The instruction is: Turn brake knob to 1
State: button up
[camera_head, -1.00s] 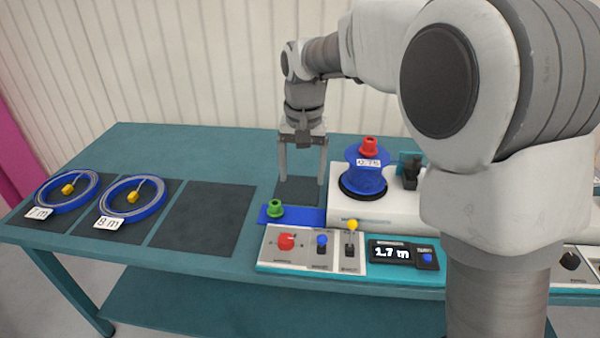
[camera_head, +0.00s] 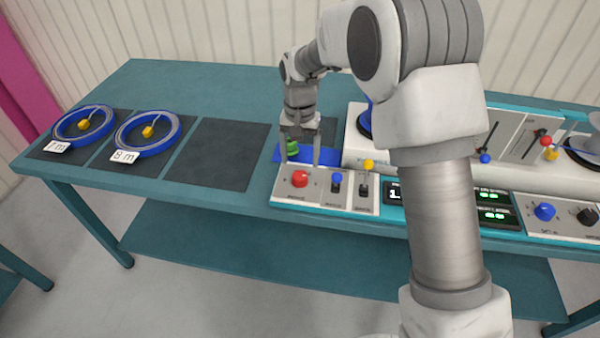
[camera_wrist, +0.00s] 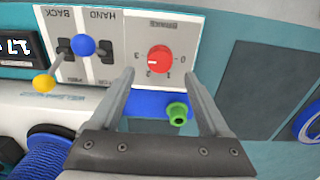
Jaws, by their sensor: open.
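The red brake knob (camera_head: 299,179) sits on a white panel at the front edge of the bench. In the wrist view the knob (camera_wrist: 159,58) has a dial marked 3, 2, 1, 0 around it. Its white mark lies on the knob's left side, towards the 3 and 2; the exact setting is hard to tell. My gripper (camera_head: 300,162) is open and empty, just behind and above the knob, pointing down. In the wrist view the fingers of my gripper (camera_wrist: 159,72) spread to either side of the knob, apart from it.
Blue (camera_head: 337,178) and yellow (camera_head: 368,165) levers stand right of the knob. A green knob (camera_wrist: 178,112) on a blue plate lies close behind, by my fingers. Two blue cable reels (camera_head: 83,124) (camera_head: 147,133) lie on dark mats at left; another mat (camera_head: 212,152) is bare.

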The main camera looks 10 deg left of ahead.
aim_at(300, 174)
notch_tip(300, 174, down, 6)
jog(key=shift+r, duration=0.15)
grip_shut()
dwell(0.5)
